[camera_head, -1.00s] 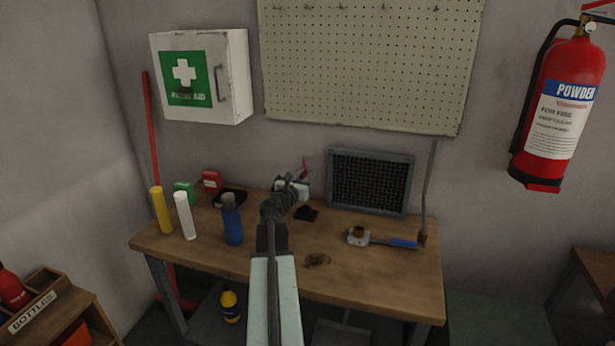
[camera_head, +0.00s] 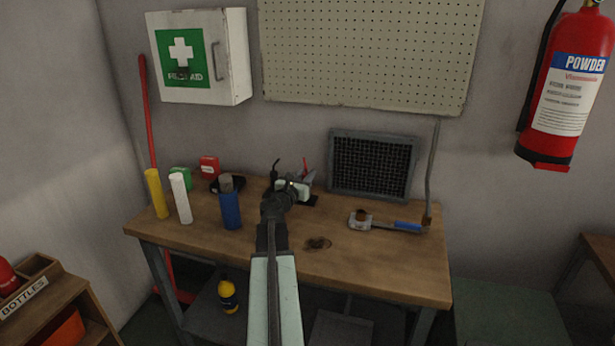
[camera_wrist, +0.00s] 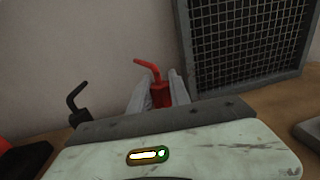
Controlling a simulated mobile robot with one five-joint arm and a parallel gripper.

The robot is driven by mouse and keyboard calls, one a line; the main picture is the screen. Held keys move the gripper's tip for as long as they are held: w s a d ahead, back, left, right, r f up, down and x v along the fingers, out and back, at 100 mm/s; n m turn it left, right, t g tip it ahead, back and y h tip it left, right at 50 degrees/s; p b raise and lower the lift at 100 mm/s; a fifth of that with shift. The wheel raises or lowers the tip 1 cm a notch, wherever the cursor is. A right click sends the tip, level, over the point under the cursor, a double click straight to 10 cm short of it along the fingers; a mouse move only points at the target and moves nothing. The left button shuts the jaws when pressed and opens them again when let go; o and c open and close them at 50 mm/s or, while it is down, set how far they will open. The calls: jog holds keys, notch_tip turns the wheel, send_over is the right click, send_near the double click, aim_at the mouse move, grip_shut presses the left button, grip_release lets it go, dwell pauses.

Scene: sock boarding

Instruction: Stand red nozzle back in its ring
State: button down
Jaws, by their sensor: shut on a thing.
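The red nozzle (camera_wrist: 158,92) has a bent tip and stands roughly upright between the grey fingers of my gripper (camera_wrist: 158,94) in the wrist view. In the head view the nozzle (camera_head: 304,166) shows as a thin red piece above my gripper (camera_head: 305,180), near the back of the bench. My gripper is shut on it. A black bent nozzle (camera_wrist: 78,102) stands to the left, apart from my fingers, and also shows in the head view (camera_head: 275,170). A dark flat piece (camera_head: 312,201) lies near my gripper. I cannot make out the ring; my wrist hides the nozzle's lower end.
A framed mesh panel (camera_head: 372,165) stands close to the right of my gripper. Blue (camera_head: 230,210), white (camera_head: 180,198) and yellow (camera_head: 156,194) bottles stand left on the wooden bench (camera_head: 370,275). A blue-handled tool (camera_head: 405,226) lies right. The bench front is mostly clear.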

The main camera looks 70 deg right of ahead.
jog(key=shift+f+b, duration=0.3)
jog(key=shift+f, duration=0.1)
dwell(0.4)
jog(key=c, duration=1.1)
grip_release()
jog(key=a, duration=0.7)
jog(key=shift+w+a+f, duration=0.2)
jog(key=shift+w+a, duration=0.05)
jog(key=shift+a, duration=0.1)
